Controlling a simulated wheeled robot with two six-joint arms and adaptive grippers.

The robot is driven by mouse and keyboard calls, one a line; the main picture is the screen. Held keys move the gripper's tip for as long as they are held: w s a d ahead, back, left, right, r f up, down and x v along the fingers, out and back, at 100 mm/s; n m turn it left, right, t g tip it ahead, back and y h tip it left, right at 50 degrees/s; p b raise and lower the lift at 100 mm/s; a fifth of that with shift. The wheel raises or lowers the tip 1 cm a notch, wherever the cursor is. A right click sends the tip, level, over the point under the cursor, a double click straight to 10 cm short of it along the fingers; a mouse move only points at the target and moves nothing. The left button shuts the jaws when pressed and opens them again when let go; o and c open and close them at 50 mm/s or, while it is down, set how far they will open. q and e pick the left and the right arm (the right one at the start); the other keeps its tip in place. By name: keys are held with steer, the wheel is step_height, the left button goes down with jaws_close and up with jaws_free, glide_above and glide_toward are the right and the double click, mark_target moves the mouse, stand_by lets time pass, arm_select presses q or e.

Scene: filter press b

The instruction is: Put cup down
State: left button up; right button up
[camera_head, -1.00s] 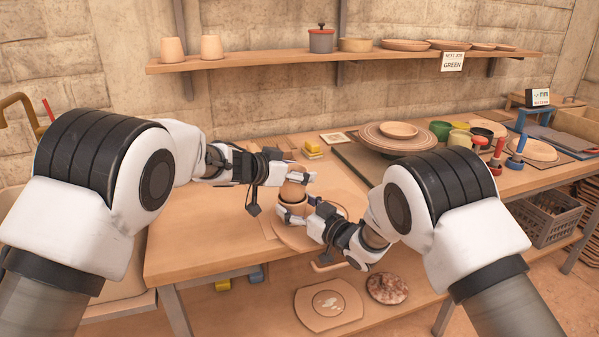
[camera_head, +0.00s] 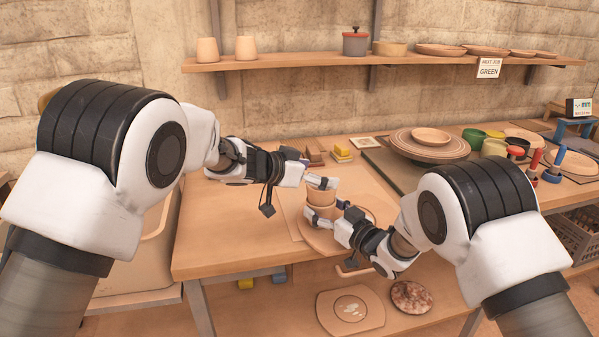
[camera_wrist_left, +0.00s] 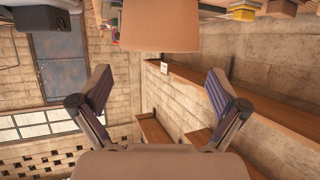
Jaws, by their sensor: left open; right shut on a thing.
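A tan clay cup (camera_head: 320,196) stands upright over the front middle of the table, above a round tan board (camera_head: 308,236). My right gripper (camera_head: 322,214) is shut on the cup low on its side. I cannot tell whether the cup's base touches the board. My left gripper (camera_head: 328,183) is open beside the cup's upper part, close to its rim. In the left wrist view the open fingers (camera_wrist_left: 159,95) have nothing between them, and the tan cup wall (camera_wrist_left: 160,25) shows beyond them at the top. The grippers hide part of the cup.
Yellow blocks (camera_head: 342,152) lie behind the cup. A wheel with a plate (camera_head: 430,145), coloured pots (camera_head: 474,138) and red- and blue-handled tools (camera_head: 553,165) stand to the right. A wall shelf (camera_head: 300,61) runs above. The table's left part (camera_head: 215,235) is clear.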

arm_select(q)
steer(key=v, duration=0.8)
arm_select(e)
steer(key=o, duration=1.2)
arm_select(q)
steer(key=shift+s+a, duration=0.1)
steer(key=shift+s, duration=0.05)
